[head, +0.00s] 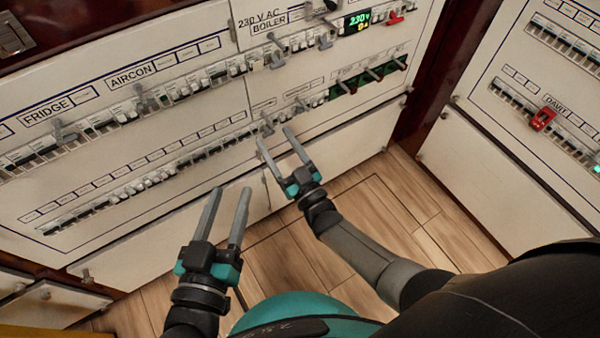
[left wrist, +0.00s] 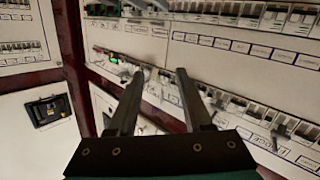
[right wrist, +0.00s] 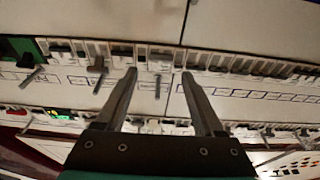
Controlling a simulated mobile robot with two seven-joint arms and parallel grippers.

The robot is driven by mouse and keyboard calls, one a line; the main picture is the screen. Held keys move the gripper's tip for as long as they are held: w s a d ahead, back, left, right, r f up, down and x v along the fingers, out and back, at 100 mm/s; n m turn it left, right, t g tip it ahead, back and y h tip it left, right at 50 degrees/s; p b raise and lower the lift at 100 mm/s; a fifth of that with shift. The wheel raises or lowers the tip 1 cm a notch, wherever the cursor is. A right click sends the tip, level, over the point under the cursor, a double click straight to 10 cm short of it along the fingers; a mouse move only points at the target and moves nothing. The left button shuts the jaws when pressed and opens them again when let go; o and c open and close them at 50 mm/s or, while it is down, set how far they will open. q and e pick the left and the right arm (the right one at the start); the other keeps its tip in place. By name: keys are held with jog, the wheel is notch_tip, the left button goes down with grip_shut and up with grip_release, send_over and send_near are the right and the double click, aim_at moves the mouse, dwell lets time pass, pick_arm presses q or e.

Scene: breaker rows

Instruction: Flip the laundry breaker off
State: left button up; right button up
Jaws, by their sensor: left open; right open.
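The breaker panel (head: 215,110) carries two long rows of breakers. I cannot read a laundry label in any view, so I cannot tell which breaker is the laundry one. The upper row has large labels FRIDGE, AIRCON and BOILER; the lower row (head: 150,180) has labels too small to read. My right gripper (head: 275,137) is open and empty, just below grey levers (head: 267,124) at the lower row's right part. The right wrist view shows breakers with levers beyond its fingers (right wrist: 159,72). My left gripper (head: 230,192) is open and empty, low before the panel.
A lit green display (head: 357,21) and a red lever (head: 394,18) sit at the panel's upper right. Dark green breakers with levers (head: 370,75) are below them. Another panel at right has a red DAVIT switch (head: 543,119). Wooden floor (head: 365,205) is clear below.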

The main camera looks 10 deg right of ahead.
pick_arm(q)
jog(key=a+g, duration=0.1)
jog(key=a+f+g+y+p, duration=0.1)
jog(key=g, duration=0.1)
jog(key=a+f+g+y+p, duration=0.1)
jog(key=shift+w+a+f+m, duration=0.15)
jog(key=shift+w+f+m, duration=0.1)
jog(key=shift+w+m, duration=0.1)
pick_arm(e)
jog(key=v, duration=1.4)
jog(key=shift+s, duration=0.2)
